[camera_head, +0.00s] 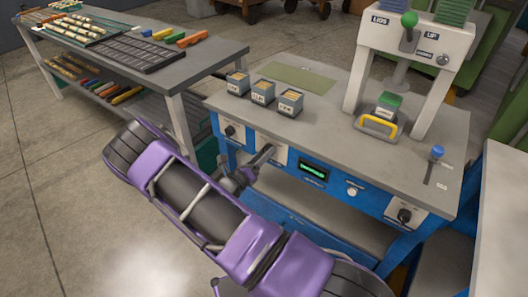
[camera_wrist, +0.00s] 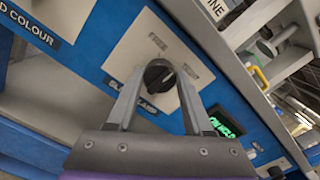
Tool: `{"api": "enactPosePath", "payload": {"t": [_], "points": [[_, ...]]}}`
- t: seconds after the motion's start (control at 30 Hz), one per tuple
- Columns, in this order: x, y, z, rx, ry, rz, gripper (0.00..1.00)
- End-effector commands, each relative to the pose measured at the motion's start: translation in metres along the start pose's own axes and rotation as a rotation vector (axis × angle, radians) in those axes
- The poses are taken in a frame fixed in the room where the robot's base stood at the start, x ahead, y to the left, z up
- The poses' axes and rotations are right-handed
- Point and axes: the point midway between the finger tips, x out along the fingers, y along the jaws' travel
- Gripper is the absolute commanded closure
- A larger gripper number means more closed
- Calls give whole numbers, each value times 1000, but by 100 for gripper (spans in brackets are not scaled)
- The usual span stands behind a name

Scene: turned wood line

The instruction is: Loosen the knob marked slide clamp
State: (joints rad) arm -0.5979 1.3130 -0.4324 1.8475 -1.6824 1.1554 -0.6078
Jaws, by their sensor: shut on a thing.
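The black round knob (camera_wrist: 158,74) sits on a pale plate in the wrist view. The plate reads FREE above the knob, and a second word at its right is too blurred to read. The label below it is partly hidden by a finger, with letters like "LAMP" showing. My gripper (camera_wrist: 158,84) has a grey finger on each side of the knob and is shut on it. In the head view my gripper (camera_head: 254,166) is at the blue bench front, and hides the knob there. I cannot tell which way the knob points.
On the same front are another knob (camera_head: 229,130) at left, a green-lit display (camera_head: 313,171), a pale button (camera_head: 351,192) and a knob (camera_head: 404,215) at right. Three small bins (camera_head: 262,92) and a press (camera_head: 417,40) stand on top. A second table (camera_head: 205,54) is at left.

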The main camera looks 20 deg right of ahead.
Motion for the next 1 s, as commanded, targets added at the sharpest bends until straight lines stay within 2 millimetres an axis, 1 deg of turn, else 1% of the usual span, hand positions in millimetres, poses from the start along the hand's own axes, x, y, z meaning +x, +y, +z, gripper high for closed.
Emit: {"api": "enactPosePath", "payload": {"t": [0.3,0.6,0.8,1.0], "points": [[0,0,1,-300,-1,0,100],[-1,1,0,-564,0,1,100],[0,2,0,-695,0,0,100],[0,2,-1,-780,-1,0,100]]}}
